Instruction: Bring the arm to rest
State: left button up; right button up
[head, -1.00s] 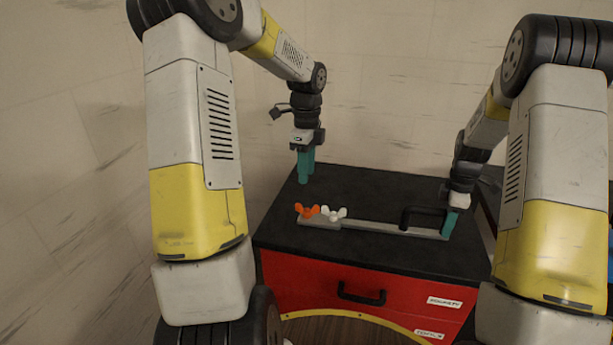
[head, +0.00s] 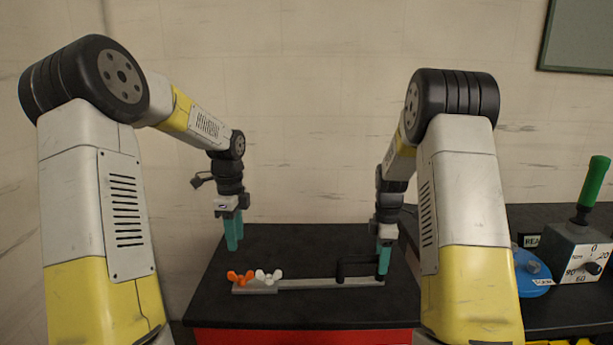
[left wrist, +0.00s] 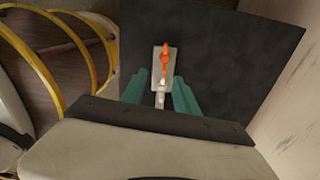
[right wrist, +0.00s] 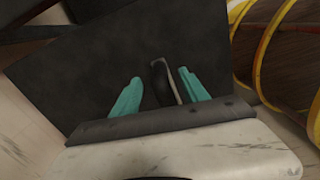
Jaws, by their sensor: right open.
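My left gripper (head: 233,235) is open and empty above the back left of the black worktop (head: 290,240), behind the wing nuts. In the left wrist view its teal fingers (left wrist: 160,95) stand apart, with the grey bar and the orange wing nut beyond them. My right gripper (head: 384,260) is open at the right end of the bar, next to the black handle (head: 343,268). In the right wrist view the handle (right wrist: 161,82) shows between the parted fingers (right wrist: 157,92), nearer the right one; I cannot tell whether they touch it.
A grey bar (head: 312,284) lies on the worktop with an orange wing nut (head: 240,279) and a white wing nut (head: 268,277) at its left end. A second bench at right holds a blue round part (head: 530,275) and a dial box with a green-handled lever (head: 594,183).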

notch_tip(320, 180, up, 7)
jog(key=shift+r, duration=0.2)
pick_arm(q)
jog(key=s+d+r+n+t, duration=0.3)
jog(key=s+r+n, duration=0.6)
jog(key=s+r, duration=0.3)
pick_arm(e)
jog(key=s+a+r+m+t+y, duration=0.3)
jog(key=s+r+m, duration=0.5)
jog(key=s+r, duration=0.6)
pick_arm(q)
jog(key=s+d+r+n+t+h, duration=0.1)
jog(key=s+n+t+h, duration=0.1)
jog(key=s+n, duration=0.7)
jog(key=s+t, duration=0.1)
jog(key=s, duration=0.3)
jog(key=shift+d+r, duration=0.25)
jog(key=shift+d, duration=0.1)
pick_arm(e)
jog(key=s+a+m+t, duration=0.1)
jog(key=s+a+m, duration=0.1)
jog(key=s+m, duration=0.2)
jog(key=s+a+r+m+t, duration=0.1)
jog(key=s+m, duration=0.3)
jog(key=s, duration=0.6)
jog(key=shift+s+a+r+t+h, duration=0.15)
jog(key=shift+a+r+t+h, duration=0.2)
jog(key=shift+a+t, duration=0.25)
